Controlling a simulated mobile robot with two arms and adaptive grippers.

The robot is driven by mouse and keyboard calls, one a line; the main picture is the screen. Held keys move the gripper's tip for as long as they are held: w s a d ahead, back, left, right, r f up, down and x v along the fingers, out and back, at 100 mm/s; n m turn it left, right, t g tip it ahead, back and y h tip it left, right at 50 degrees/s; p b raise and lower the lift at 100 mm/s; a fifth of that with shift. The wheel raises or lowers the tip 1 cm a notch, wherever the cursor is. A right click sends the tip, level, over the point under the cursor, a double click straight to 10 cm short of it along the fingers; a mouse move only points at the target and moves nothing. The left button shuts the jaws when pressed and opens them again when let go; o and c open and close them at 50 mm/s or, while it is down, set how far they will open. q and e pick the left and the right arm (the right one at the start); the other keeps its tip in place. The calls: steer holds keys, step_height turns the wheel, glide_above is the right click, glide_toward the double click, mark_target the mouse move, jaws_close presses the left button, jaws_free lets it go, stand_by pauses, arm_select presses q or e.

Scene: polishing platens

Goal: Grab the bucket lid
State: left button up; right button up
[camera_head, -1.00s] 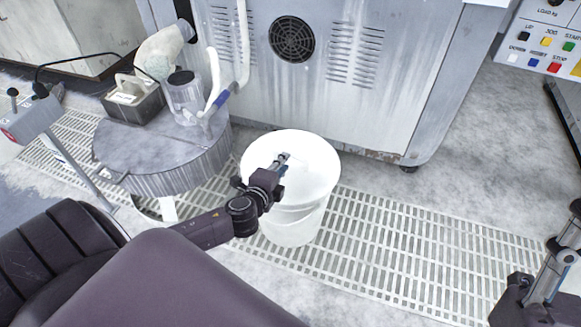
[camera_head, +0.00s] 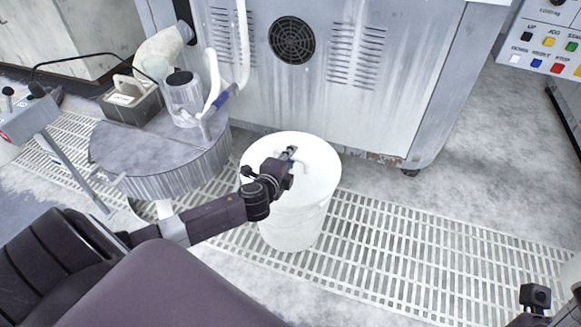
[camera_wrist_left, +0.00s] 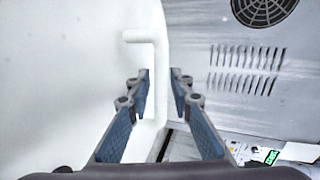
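The bucket lid (camera_head: 318,172) is white and round and lies on the upright white bucket (camera_head: 290,228) in front of the grey machine. My left gripper (camera_head: 291,153) reaches in from the left over the lid. In the left wrist view, its two fingers (camera_wrist_left: 159,80) are apart, with a gap between the tips. A thin white bent handle (camera_wrist_left: 148,37) runs into that gap; I cannot tell whether either finger touches it. The lid surface (camera_wrist_left: 60,70) fills the left of the wrist view. The gripper partly hides the lid in the head view. No fingers of my right gripper are visible.
A round grey platen housing (camera_head: 160,170) stands left of the bucket, bearing a clear jar (camera_head: 184,100) and a box (camera_head: 132,103). The machine cabinet (camera_head: 300,85) is close behind. Open floor grating (camera_head: 400,250) lies to the right. A button panel (camera_head: 545,45) is at upper right.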

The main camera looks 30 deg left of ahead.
arm_select(q)
steer(key=shift+c, duration=0.5)
jaws_close()
